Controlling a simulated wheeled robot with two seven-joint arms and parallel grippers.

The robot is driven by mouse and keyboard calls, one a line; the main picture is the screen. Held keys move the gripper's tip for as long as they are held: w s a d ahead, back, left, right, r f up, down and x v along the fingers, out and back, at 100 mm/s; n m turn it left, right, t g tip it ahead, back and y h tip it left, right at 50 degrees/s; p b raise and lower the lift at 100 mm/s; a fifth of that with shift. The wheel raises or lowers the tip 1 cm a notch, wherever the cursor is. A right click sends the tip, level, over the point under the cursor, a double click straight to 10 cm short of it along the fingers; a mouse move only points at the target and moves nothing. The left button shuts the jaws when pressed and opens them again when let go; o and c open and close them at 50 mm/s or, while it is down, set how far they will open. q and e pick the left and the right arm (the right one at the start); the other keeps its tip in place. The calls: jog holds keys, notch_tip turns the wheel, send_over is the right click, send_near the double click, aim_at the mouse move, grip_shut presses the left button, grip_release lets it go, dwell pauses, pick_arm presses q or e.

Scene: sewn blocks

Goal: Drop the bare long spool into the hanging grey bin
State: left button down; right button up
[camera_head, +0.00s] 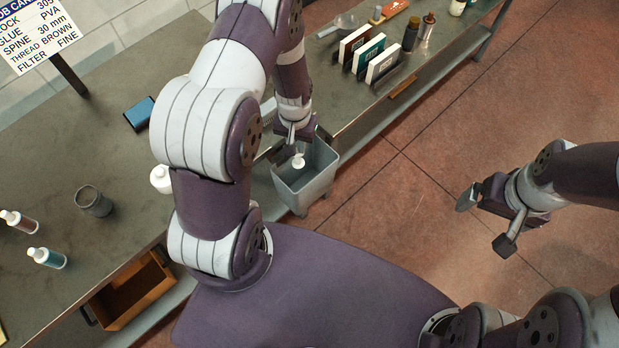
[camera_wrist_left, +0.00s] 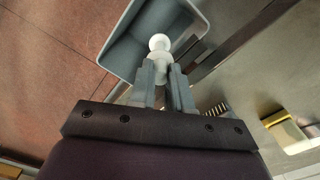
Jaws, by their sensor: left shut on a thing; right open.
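The grey bin (camera_head: 318,188) hangs at the front edge of the bench, with its open top facing up. My left gripper (camera_head: 296,143) is over the bin's mouth and shut on a white spool (camera_head: 298,160), which has no visible thread. In the left wrist view the spool (camera_wrist_left: 159,44) sticks out beyond the fingertips of my left gripper (camera_wrist_left: 165,72), with the grey bin (camera_wrist_left: 122,42) behind it. My right gripper (camera_head: 486,221) is open and empty, out over the floor at the right.
Book-like blocks (camera_head: 382,63) stand in a rack on the bench beyond the bin. A blue box (camera_head: 139,113), a dark cup (camera_head: 94,202) and small bottles (camera_head: 47,258) are on the left part. An open drawer (camera_head: 128,292) juts from the bench front.

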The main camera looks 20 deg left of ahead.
pick_arm(q)
jog(key=shift+f, duration=0.85)
jog(key=shift+r, duration=0.1)
pick_arm(e)
jog(key=shift+f, duration=0.7)
jog(key=shift+d, duration=0.1)
pick_arm(q)
jog(key=c, duration=1)
grip_release()
jog(key=shift+r, duration=0.1)
notch_tip(320, 180, up, 12)
jog(key=shift+r+b, duration=0.25)
jog(key=shift+b, duration=0.45)
pick_arm(e)
jog(key=shift+f, duration=0.5)
pick_arm(q)
jog(key=shift+w, duration=0.1)
